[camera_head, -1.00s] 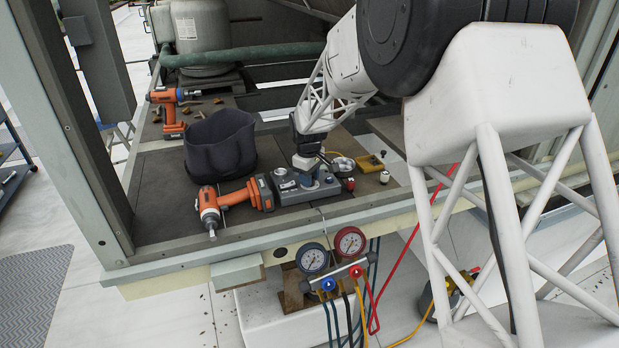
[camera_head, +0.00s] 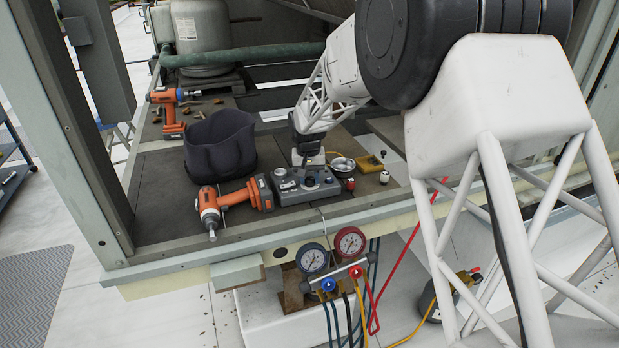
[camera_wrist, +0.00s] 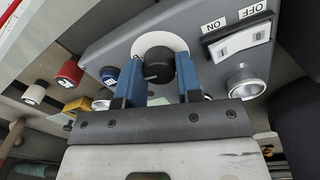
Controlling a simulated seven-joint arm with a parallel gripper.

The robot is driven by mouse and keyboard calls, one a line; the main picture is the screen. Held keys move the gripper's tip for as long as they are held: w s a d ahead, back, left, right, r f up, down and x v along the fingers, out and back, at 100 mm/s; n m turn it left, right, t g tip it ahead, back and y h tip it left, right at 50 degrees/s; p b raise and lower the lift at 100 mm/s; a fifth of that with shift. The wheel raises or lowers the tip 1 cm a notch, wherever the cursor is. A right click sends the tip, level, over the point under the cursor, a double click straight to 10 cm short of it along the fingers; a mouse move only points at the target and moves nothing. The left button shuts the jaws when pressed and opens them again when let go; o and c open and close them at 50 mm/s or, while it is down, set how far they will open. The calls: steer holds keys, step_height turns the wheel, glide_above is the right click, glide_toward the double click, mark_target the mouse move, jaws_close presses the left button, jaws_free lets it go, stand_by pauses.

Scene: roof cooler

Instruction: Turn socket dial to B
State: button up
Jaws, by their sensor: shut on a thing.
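The control box (camera_head: 290,194) is a grey panel on the dark deck; it also fills the upper part of the wrist view (camera_wrist: 110,45). Its black socket dial (camera_wrist: 158,66) sits on a round white plate (camera_wrist: 152,41). My gripper (camera_wrist: 158,82) has its two blue fingers on either side of the dial and is shut on it. In the head view my gripper (camera_head: 309,178) comes down onto the box from above. The dial's letters and pointer direction cannot be read.
The box also has an ON/OFF rocker switch (camera_wrist: 238,38) and a silver knob (camera_wrist: 246,82). An orange drill (camera_head: 235,202) lies just left of the box, with a dark bag (camera_head: 220,145) behind. Small red and white parts and a yellow block (camera_head: 370,163) lie to the right.

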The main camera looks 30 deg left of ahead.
mark_target(309, 178)
steer(key=shift+m, duration=2.2)
steer(key=o, duration=0.9)
steer(key=shift+o, duration=0.2)
steer(key=shift+a+r, duration=0.1)
steer(key=shift+r, duration=3.8)
